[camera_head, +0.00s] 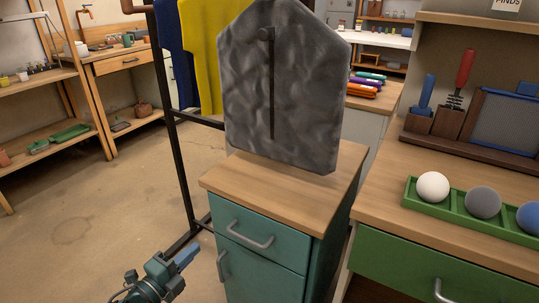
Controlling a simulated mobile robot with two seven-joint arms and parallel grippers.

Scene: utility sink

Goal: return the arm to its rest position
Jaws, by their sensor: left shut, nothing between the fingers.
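My left gripper (186,257) shows at the bottom of the head view, left of the teal cabinet (262,264). Its blue fingers are together, point up and to the right, and hold nothing. It is in front of the cabinet's side and apart from the drawer handle, as far as this view shows. My right gripper is not in the view.
A grey slab-like panel (300,90) stands above the cabinet's wooden top. A dark rack (178,150) with blue and yellow cloths is behind. A green tray (450,213) with balls lies on the right counter (385,195). Open floor (90,230) lies to the left.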

